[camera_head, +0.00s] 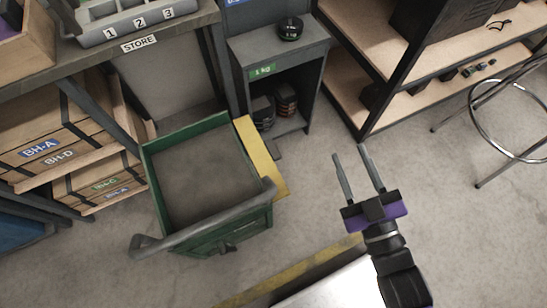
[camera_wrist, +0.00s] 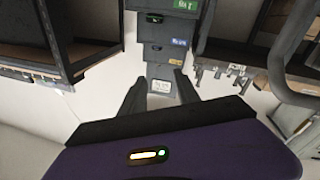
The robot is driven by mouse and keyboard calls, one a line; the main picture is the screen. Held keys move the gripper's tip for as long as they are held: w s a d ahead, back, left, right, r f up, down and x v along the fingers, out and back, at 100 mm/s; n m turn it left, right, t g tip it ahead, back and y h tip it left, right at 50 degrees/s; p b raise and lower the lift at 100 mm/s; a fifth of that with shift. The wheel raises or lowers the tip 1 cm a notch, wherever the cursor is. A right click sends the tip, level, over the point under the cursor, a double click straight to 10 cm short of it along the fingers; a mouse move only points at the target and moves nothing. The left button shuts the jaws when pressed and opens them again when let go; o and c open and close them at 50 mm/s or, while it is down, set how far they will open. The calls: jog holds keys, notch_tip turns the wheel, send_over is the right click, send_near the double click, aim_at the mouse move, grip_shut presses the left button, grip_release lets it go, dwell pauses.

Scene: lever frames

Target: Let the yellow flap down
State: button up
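The yellow flap (camera_head: 262,160) is a narrow panel along the right side of the green cart (camera_head: 185,132) in the head view. It looks roughly level, sticking out from the cart's rim, though its exact tilt is hard to tell. The gripper also shows in the wrist view (camera_wrist: 160,85); the flap is not visible there.
A grey cabinet (camera_head: 280,50) with a black weight on top stands behind the flap. Wooden shelves (camera_head: 365,60) are at the back right and a stool (camera_head: 510,120) is at the right. Bare floor lies between flap and gripper. The wrist view faces drawers (camera_wrist: 167,40) and hooks (camera_wrist: 230,75).

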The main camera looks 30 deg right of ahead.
jog(key=w+d+f+n+t+y+b, duration=0.1)
jog(key=w+f+n+y+b, duration=0.1)
jog(key=w+f+n+b, duration=0.6)
jog(key=w+d+f+n+t+y+b, duration=0.1)
jog(key=w+d+f+n+y+b, duration=0.3)
jog(key=f, duration=0.7)
jog(key=n+g+y+b, duration=0.2)
jog(key=n+g+y, duration=0.2)
jog(key=n, duration=0.4)
send_near(280, 155)
jog(key=x, duration=0.3)
jog(key=f+x, duration=0.1)
jog(key=x, duration=0.1)
jog(key=shift+w+d, duration=0.15)
jog(key=shift+w, duration=0.3)
jog(key=b+x, duration=0.3)
jog(key=x, duration=0.3)
jog(key=shift+w+f, duration=0.1)
jog(key=shift+w, duration=0.05)
jog(key=shift+w+a, duration=0.35)
jog(key=shift+w, duration=0.25)
grip_shut()
